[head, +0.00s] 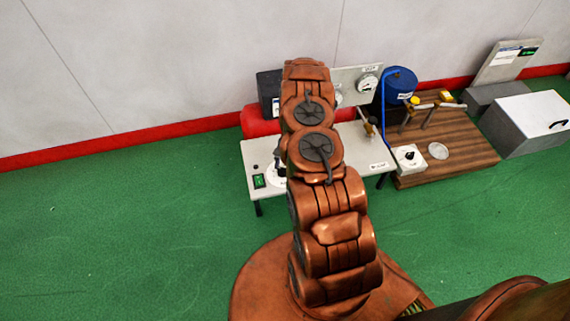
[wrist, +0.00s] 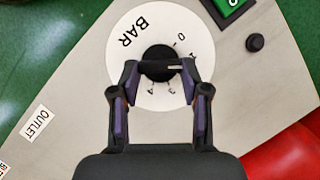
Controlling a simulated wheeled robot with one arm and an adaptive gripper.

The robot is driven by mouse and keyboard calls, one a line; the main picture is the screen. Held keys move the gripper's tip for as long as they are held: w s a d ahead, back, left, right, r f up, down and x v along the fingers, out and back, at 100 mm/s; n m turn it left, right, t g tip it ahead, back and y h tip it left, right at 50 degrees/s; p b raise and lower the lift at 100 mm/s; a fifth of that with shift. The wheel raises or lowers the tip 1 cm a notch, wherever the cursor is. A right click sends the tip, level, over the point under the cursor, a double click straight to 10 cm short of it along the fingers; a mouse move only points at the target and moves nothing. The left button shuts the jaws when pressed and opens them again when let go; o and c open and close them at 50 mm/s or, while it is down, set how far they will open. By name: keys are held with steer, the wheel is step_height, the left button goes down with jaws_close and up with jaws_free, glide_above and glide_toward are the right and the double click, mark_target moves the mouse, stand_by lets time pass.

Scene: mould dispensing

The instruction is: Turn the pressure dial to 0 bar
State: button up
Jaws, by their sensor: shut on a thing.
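The pressure dial is a white round plate marked BAR (wrist: 136,33) with a black knob (wrist: 158,58) at its centre. My gripper (wrist: 160,70) is shut on the knob, one finger on each side, in the wrist view. The marks 0, 3 and 4 show; the fingers partly hide the marks between. In the head view a sliver of the dial plate (head: 273,178) shows on the grey bench (head: 347,164), and my arm hides most of it.
A green lit switch (head: 259,181) and a black button (wrist: 255,42) sit near the dial. A red cylinder (wrist: 288,155) lies behind the bench panel. To the right stand a blue-lidded drum (head: 400,82), a wooden board (head: 460,146) and a grey box (head: 530,125).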

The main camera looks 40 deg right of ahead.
steer(key=n, duration=0.2)
steer(key=n+g, duration=0.1)
steer(key=n+h+p, duration=0.1)
steer(key=n, duration=0.1)
steer(key=shift+a+n+g, duration=0.25)
steer(key=shift+n+g, duration=0.05)
steer(key=shift+g, duration=0.1)
steer(key=shift+a+n+g+h+p, duration=0.15)
steer(key=shift+n+h, duration=0.3)
steer(key=shift+n, duration=0.6)
steer(key=shift+n+g+h+p, duration=0.2)
steer(key=shift+n+h, duration=0.25)
steer(key=shift+n, duration=0.6)
steer(key=o, duration=0.8)
steer(key=shift+c, duration=0.2)
steer(key=o, duration=0.4)
steer(key=shift+w, duration=0.15)
steer(key=shift+w+r, duration=0.1)
steer(key=shift+w, duration=0.05)
steer(key=v, duration=1.1)
steer(key=shift+r, duration=0.4)
